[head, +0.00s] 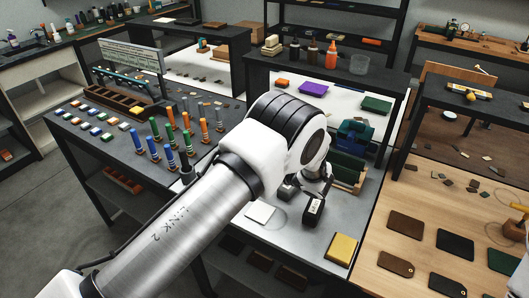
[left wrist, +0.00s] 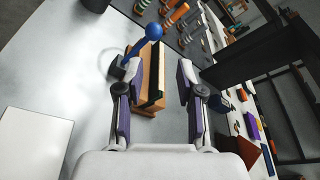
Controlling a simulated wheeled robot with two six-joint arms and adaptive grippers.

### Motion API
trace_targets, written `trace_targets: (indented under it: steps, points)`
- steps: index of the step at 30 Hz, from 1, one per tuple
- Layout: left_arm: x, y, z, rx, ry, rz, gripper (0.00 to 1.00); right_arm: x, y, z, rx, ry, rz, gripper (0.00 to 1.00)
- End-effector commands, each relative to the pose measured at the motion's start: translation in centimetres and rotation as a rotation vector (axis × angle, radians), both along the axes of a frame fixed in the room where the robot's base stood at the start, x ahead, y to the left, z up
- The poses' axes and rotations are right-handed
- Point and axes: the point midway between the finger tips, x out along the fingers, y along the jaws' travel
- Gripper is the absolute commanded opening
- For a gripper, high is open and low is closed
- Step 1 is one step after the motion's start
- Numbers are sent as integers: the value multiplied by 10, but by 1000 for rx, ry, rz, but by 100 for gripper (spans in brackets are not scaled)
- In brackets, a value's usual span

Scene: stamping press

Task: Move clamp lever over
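The clamp lever (left wrist: 148,42) shows in the left wrist view as a blue rod with a round blue knob, rising from a dark base. Beside it stands a wooden block (left wrist: 147,90) with a black strip. My left gripper (left wrist: 157,72) is open and empty. Its fingers lie to either side of the block, with the lever ahead near the left fingertip. I cannot tell whether anything touches. In the head view my arm hides the lever, and the left gripper (head: 301,203) shows partly beyond the arm, low over the grey bench. My right gripper is not in view.
A white square (head: 260,212) and a yellow block (head: 341,249) lie on the bench. A blue machine (head: 355,132) and a green-and-wood piece (head: 348,170) stand behind the gripper. Several colored upright tools (head: 170,132) stand to the left. Leather pieces (head: 405,223) lie on the right-hand table.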

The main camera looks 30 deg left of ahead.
Motion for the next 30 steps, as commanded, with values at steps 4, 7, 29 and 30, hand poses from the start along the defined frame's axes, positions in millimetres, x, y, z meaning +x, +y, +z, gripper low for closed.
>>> trace_targets:
  steps: [4,7,29,30]
  points:
    - [4,16,-4,-1,1,3,38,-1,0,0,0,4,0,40]
    - [8,30,-8,-2,1,4,38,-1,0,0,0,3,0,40]
    - [19,70,-18,-1,0,0,5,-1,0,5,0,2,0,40]
    - [19,70,-18,-2,1,-1,5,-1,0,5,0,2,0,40]
